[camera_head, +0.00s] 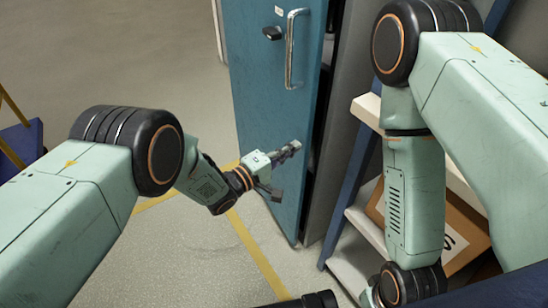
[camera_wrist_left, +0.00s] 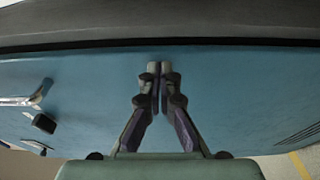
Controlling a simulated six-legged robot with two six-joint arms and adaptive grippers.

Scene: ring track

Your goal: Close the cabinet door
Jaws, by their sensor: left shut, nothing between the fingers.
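The blue cabinet door (camera_head: 262,85) stands upright in the middle of the head view, with a silver handle (camera_head: 291,50) and a dark latch near its top. A narrow dark gap shows along its right edge, beside the grey cabinet body (camera_head: 345,90), so it looks slightly ajar. My left gripper (camera_head: 290,151) is shut and empty, in front of the door's lower right part. In the left wrist view its fingertips (camera_wrist_left: 160,70) meet in front of the blue door (camera_wrist_left: 85,85); contact is unclear.
A rack with pale shelves (camera_head: 368,110) and a blue post stands right of the cabinet, with a cardboard box (camera_head: 458,225) on it. Yellow lines (camera_head: 250,245) mark the grey floor. A blue object (camera_head: 22,145) with a yellow frame is at far left. Floor left of the door is clear.

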